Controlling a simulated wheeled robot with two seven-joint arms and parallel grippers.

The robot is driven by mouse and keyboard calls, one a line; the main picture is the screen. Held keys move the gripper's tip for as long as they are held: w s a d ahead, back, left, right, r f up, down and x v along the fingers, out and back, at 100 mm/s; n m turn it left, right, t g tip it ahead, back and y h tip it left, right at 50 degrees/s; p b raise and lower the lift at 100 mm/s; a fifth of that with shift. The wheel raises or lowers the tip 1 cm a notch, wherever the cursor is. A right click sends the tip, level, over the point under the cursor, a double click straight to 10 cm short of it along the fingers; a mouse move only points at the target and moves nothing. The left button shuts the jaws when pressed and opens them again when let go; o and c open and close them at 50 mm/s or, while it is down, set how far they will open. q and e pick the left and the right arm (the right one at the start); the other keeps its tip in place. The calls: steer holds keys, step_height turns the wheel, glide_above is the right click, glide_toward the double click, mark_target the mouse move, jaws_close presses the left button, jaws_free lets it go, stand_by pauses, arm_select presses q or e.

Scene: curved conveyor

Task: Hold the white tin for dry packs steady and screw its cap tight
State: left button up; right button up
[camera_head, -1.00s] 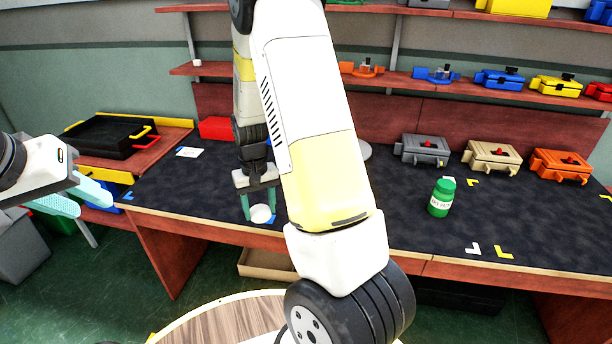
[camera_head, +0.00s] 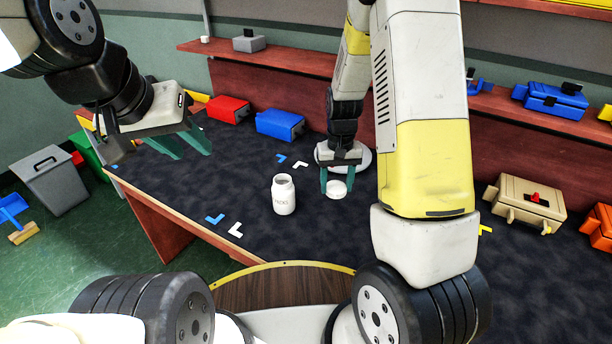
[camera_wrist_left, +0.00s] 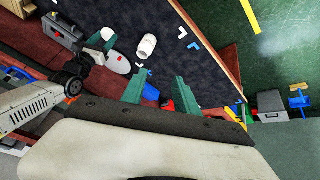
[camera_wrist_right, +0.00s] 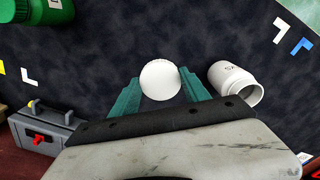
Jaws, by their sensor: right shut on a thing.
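The white tin (camera_head: 284,195) stands upright and uncapped on the dark worktop, with lettering on its front. It also shows in the left wrist view (camera_wrist_left: 147,46) and the right wrist view (camera_wrist_right: 232,82), its mouth open. My right gripper (camera_head: 337,180) is shut on the round white cap (camera_head: 337,189), to the right of the tin and apart from it; the cap also shows in the right wrist view (camera_wrist_right: 160,80). I cannot tell the cap's height above the worktop. My left gripper (camera_head: 185,145) is open and empty, to the left of the tin; its spread fingers show in the left wrist view (camera_wrist_left: 160,93).
A green tin (camera_wrist_right: 42,14) stands off to one side. Red (camera_head: 228,109) and blue (camera_head: 280,124) boxes stand at the back left, a beige box (camera_head: 524,203) at the right. A white disc (camera_head: 343,157) lies behind my right gripper. The worktop around the tin is mostly clear.

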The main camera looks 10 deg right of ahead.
steer(key=shift+d, duration=0.35)
arm_select(q)
steer(key=shift+d, duration=0.3)
steer(key=shift+o, duration=0.4)
